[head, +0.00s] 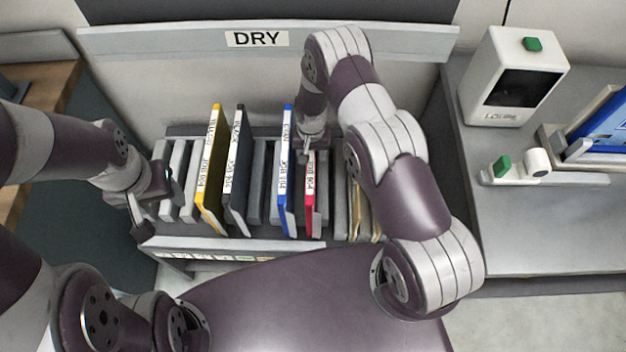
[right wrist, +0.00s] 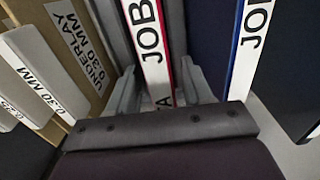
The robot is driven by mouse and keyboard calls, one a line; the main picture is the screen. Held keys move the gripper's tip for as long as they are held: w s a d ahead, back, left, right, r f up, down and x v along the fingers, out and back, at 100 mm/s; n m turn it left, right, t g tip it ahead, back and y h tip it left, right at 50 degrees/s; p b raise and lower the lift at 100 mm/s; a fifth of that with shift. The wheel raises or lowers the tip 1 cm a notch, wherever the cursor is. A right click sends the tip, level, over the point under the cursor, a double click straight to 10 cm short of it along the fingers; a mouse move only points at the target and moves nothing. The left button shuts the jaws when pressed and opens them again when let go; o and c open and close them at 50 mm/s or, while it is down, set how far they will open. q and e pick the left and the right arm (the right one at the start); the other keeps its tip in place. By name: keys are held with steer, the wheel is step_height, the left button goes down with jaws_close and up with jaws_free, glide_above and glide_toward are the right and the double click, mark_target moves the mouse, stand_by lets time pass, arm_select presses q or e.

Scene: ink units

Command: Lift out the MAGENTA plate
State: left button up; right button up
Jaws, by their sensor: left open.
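The magenta plate (head: 310,190) stands upright in a slot of the rack, with a white "JOB" label on its edge. It also shows in the right wrist view (right wrist: 150,45), between the fingers of my right gripper (right wrist: 158,88). These fingers look spread, one on each side of the plate's edge, with small gaps. In the head view my right gripper (head: 313,146) is over the rear part of this plate, and its fingertips are partly hidden. My left gripper (head: 150,210) is open and empty at the rack's left end.
The rack (head: 200,243) also holds a blue plate (head: 286,180) close left of the magenta one, a black plate (head: 238,170), a yellow plate (head: 212,175) and tan underlay sheets (head: 355,205) at right. A "DRY" sign (head: 257,39) hangs behind. A white device (head: 512,75) stands on the right counter.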

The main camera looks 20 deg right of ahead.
jaws_close()
step_height(320, 180, up, 11)
steer(key=p, duration=0.7)
steer(key=shift+p, duration=0.3)
